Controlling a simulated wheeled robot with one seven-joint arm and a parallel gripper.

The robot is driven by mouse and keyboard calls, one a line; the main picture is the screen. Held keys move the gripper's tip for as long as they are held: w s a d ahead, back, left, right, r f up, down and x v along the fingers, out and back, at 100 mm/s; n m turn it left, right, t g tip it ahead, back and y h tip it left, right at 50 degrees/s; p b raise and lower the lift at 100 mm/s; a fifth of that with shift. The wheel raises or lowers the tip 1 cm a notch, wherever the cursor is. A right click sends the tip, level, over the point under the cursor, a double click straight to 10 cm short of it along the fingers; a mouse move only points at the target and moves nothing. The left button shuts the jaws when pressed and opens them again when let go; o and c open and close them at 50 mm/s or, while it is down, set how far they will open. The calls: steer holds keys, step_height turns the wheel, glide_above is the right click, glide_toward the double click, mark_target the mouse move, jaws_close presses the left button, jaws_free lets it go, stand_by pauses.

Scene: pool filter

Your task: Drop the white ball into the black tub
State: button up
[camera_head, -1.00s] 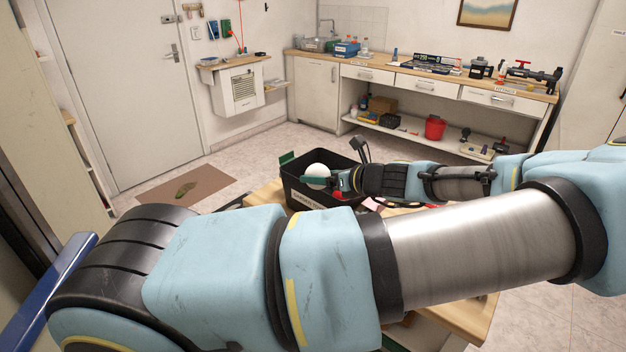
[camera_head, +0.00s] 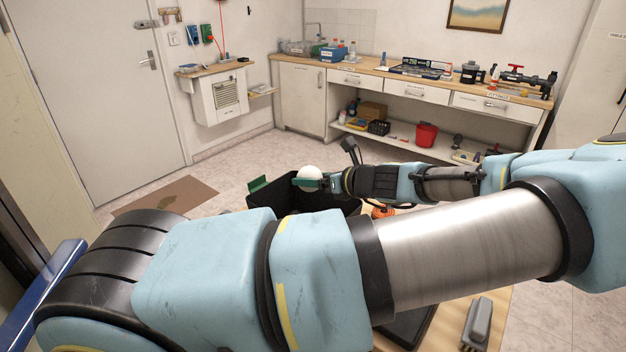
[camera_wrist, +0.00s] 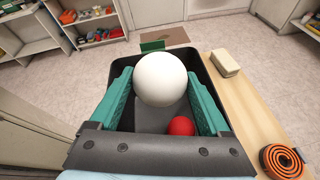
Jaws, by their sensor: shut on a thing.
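The white ball (camera_head: 309,173) is held between the green fingers of my gripper (camera_head: 309,184). The wrist view shows the ball (camera_wrist: 161,79) between both fingers of my gripper (camera_wrist: 160,84). The black tub (camera_head: 275,197) stands on the table below and behind the ball. In the wrist view the tub's dark walls (camera_wrist: 118,78) surround the ball from above. The ball looks over the tub's opening, but its height above it is hard to tell. My arm hides the tub's near side in the head view.
A red ball (camera_wrist: 182,126) shows below the white ball, seemingly inside the tub. A cream block (camera_wrist: 224,63) and an orange coil (camera_wrist: 281,161) lie on the wooden table (camera_wrist: 248,110) beside the tub. A grey tool (camera_head: 479,322) lies at the table's near right.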

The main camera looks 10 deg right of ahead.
step_height(320, 180, down, 6)
steer(key=b, duration=0.6)
steer(key=shift+b, duration=0.35)
steer(key=shift+w, duration=0.1)
steer(key=o, duration=1.2)
steer(key=b+v, duration=0.2)
steer(key=v, duration=0.9)
